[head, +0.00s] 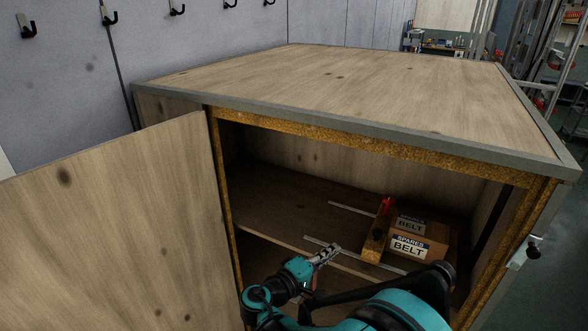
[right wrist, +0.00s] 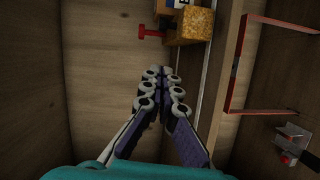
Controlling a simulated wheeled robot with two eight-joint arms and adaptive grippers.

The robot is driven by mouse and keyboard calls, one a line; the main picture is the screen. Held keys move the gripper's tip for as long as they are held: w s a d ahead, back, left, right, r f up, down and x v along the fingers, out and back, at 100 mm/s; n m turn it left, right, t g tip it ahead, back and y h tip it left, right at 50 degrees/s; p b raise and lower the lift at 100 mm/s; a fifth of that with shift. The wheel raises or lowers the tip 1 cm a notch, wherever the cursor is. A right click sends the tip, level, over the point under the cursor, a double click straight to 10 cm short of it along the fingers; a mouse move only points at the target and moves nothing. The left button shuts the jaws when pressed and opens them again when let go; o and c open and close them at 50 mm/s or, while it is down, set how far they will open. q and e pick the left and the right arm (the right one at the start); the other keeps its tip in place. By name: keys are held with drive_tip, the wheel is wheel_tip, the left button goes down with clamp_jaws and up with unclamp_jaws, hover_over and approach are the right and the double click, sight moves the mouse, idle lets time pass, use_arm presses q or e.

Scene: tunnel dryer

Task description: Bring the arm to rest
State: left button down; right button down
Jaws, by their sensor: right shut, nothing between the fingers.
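My right gripper (head: 328,254) is at the open front of a wooden cabinet (head: 340,75), close to the front edge of its shelf (head: 350,262). The gripper is shut and empty. In the right wrist view its fingers (right wrist: 161,74) are together, apart from the things on the shelf. My right arm comes in from the bottom of the head view. My left gripper is not in view.
The cabinet door (head: 120,225) stands open at left. A red frame (right wrist: 237,75) shows in the right wrist view. The cabinet top is clear.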

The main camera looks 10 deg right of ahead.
drive_tip(key=s+d+f+m+g+y, duration=0.2)
drive_tip(key=s+d+y, duration=0.15)
drive_tip(key=s, duration=0.25)
drive_tip(key=s+d+f+m+g+y, duration=0.1)
drive_tip(key=s+d+f+g+y, duration=0.15)
drive_tip(key=s+y, duration=0.35)
drive_tip(key=s+a+m+t+y, duration=0.1)
drive_tip(key=s+a+m+y, duration=0.2)
drive_tip(key=s, duration=0.5)
drive_tip(key=shift+a+m+y, duration=0.3)
drive_tip(key=shift+a+y, duration=0.05)
drive_tip(key=shift+a, duration=0.15)
drive_tip(key=shift+s, duration=0.1)
